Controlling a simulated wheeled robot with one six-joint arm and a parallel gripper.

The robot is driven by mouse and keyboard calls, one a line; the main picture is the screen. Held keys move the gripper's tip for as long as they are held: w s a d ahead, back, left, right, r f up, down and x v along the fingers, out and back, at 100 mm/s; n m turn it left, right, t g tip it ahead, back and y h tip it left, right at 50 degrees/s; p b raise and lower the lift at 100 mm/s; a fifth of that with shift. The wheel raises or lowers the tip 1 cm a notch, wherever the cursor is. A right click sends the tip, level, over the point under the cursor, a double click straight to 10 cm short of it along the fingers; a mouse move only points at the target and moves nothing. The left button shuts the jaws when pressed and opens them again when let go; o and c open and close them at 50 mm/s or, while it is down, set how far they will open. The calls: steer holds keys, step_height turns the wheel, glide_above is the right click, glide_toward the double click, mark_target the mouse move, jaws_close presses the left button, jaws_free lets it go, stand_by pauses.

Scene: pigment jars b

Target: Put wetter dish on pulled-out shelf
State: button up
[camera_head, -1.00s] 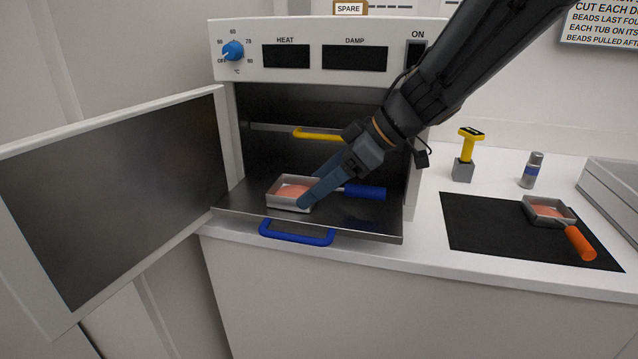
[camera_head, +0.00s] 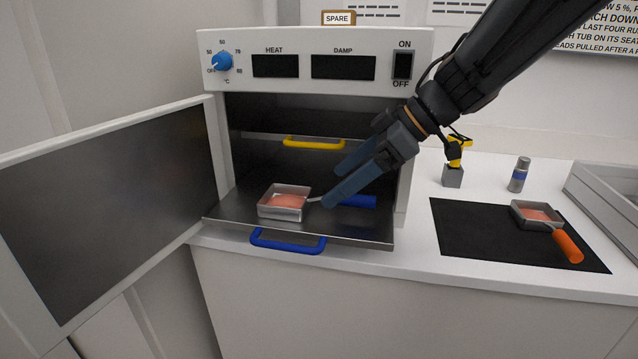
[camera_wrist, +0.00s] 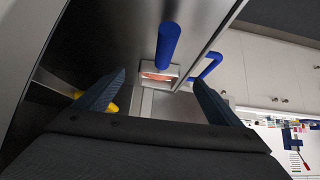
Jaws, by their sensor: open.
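The blue-handled dish (camera_head: 285,203), a square metal pan with pink content, rests on the pulled-out lower shelf (camera_head: 350,232) of the oven. Its blue handle (camera_head: 358,201) points right. My gripper (camera_head: 331,187) is open and empty, its fingers just above and beside that handle. In the wrist view the blue handle (camera_wrist: 168,45) lies ahead of the parted fingers (camera_wrist: 158,88), apart from them. The orange-handled dish (camera_head: 537,215), also with pink content, sits on the black mat (camera_head: 475,235). I cannot tell from the pictures which dish is wetter.
The oven door (camera_head: 110,210) stands open at left. A yellow-handled shelf (camera_head: 313,143) is above the lower one. The HEAT and DAMP displays (camera_head: 343,67) are dark. A yellow-topped tool (camera_head: 454,170), a small jar (camera_head: 519,175) and a grey tray (camera_head: 605,200) stand on the counter.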

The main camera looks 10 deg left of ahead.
steer(key=d, duration=0.9)
steer(key=shift+s, duration=0.35)
